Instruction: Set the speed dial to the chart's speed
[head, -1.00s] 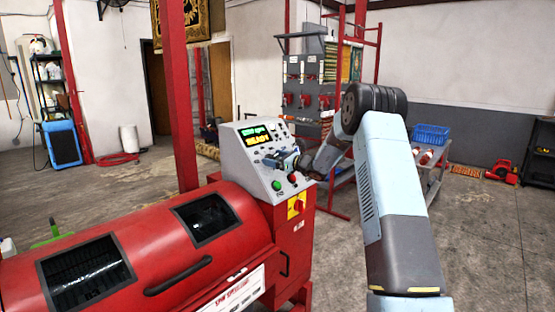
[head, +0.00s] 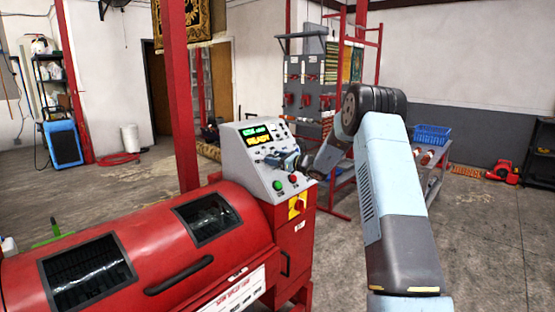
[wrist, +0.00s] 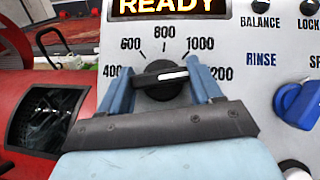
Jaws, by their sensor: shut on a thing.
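The speed dial (wrist: 162,85) is a black knob with a white pointer line, on the grey panel in the wrist view. Its scale runs from 400 at the left over 800 at the top to 1200 at the right. The white line points right and slightly up, close to 1200. My gripper (wrist: 160,88) has one blue finger on each side of the knob and is shut on it. In the head view my gripper (head: 291,162) is at the control panel (head: 262,184) and hides the dial. The spin speed chart (head: 235,292) is on the machine's front; its figures are too small to read.
A display (wrist: 170,7) above the dial reads READY. A blue knob (wrist: 298,103) sits right of the dial, near the word RINSE. Green and red buttons (head: 292,179) are below my gripper. The red drum machine (head: 150,255) extends left.

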